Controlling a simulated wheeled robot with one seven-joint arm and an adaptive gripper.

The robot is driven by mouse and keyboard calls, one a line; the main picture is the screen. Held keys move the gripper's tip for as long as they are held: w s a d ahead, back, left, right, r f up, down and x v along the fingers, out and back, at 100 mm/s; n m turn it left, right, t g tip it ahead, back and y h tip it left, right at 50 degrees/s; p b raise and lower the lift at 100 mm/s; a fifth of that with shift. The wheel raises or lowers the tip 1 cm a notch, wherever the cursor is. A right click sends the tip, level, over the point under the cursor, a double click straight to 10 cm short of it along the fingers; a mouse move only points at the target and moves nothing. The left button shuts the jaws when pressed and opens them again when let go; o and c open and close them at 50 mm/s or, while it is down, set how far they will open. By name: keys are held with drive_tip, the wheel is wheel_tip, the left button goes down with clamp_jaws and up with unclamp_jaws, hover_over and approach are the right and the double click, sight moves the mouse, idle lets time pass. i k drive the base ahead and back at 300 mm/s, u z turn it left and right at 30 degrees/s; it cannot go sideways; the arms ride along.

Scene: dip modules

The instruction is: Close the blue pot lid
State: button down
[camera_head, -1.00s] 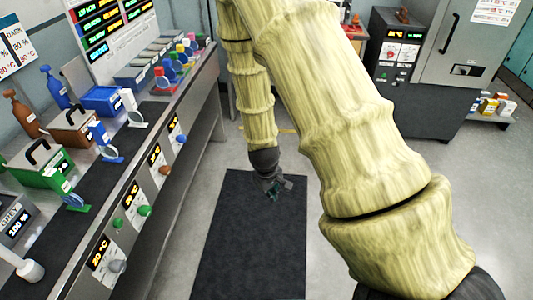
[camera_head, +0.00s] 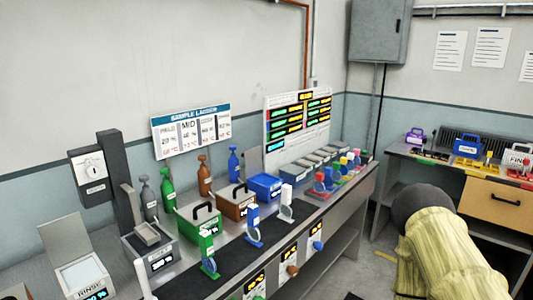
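The blue pot (camera_head: 264,187) is a blue box on the counter, to the right of the brown pot (camera_head: 236,203) and the green pot (camera_head: 199,224). A thin grey panel (camera_head: 252,161) stands upright behind it and looks like its raised lid; no black handle shows on top of the blue pot. The green and brown pots each have a black handle on top. My gripper is out of view; only part of my arm (camera_head: 450,250) shows at the lower right, well away from the blue pot.
A blue bottle (camera_head: 234,163) and a brown bottle (camera_head: 204,175) stand behind the pots. A blue-and-white clip-like tool (camera_head: 253,226) and a white one (camera_head: 286,203) stand in front. A second bench (camera_head: 455,165) is at the right.

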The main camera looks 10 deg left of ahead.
sight(253, 162)
drive_tip(key=z, duration=1.6)
drive_tip(key=i, duration=1.2)
drive_tip(key=u, duration=2.5)
